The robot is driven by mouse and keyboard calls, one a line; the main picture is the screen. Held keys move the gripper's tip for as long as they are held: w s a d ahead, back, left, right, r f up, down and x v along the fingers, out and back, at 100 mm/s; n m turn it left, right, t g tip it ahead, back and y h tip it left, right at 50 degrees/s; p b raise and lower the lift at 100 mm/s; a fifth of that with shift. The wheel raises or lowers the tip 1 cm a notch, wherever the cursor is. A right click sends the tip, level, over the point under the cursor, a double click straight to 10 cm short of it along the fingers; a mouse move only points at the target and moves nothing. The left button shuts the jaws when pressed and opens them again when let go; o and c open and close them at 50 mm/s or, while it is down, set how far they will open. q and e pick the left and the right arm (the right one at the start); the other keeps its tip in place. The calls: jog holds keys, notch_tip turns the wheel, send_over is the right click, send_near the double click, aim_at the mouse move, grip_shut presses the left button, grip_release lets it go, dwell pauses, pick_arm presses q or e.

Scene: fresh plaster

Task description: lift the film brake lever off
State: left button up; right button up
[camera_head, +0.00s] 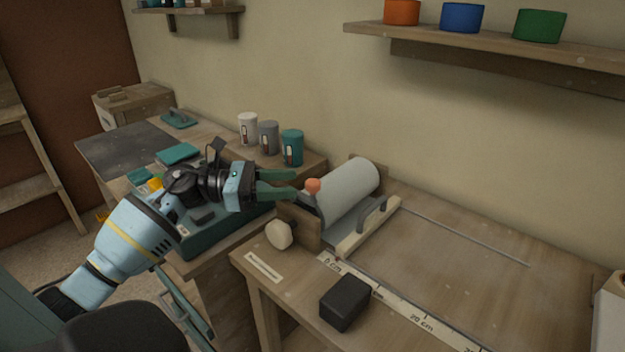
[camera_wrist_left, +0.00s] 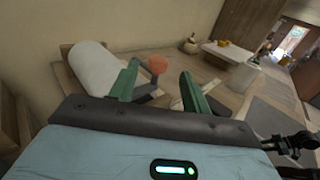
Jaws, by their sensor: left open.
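The film brake lever shows as an orange knob (camera_head: 313,185) on a dark arm at the near end of the white film roll (camera_head: 352,190), by its wooden holder. My left gripper (camera_head: 295,184) is open, and its two green fingers point at the knob from the left, with the tips just short of it. In the left wrist view the knob (camera_wrist_left: 157,64) appears between the fingertips (camera_wrist_left: 161,70), with no visible contact. The lever's lower part is partly hidden by the holder. My right gripper is not in view.
A wooden bar with a grey handle (camera_head: 371,215) lies right of the roll. A black block (camera_head: 345,302) stands by the ruler strip. Several cups, including a teal one (camera_head: 292,147), stand behind my gripper.

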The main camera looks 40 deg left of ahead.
aim_at(313, 181)
pick_arm(q)
jog(key=p+x, duration=0.1)
jog(key=x, duration=0.4)
jog(key=shift+r, duration=0.2)
jog(key=shift+w+d+f, duration=0.15)
jog(key=shift+w+d, duration=0.25)
jog(key=shift+d, duration=0.05)
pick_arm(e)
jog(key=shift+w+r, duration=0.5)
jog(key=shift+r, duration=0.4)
pick_arm(q)
grip_shut()
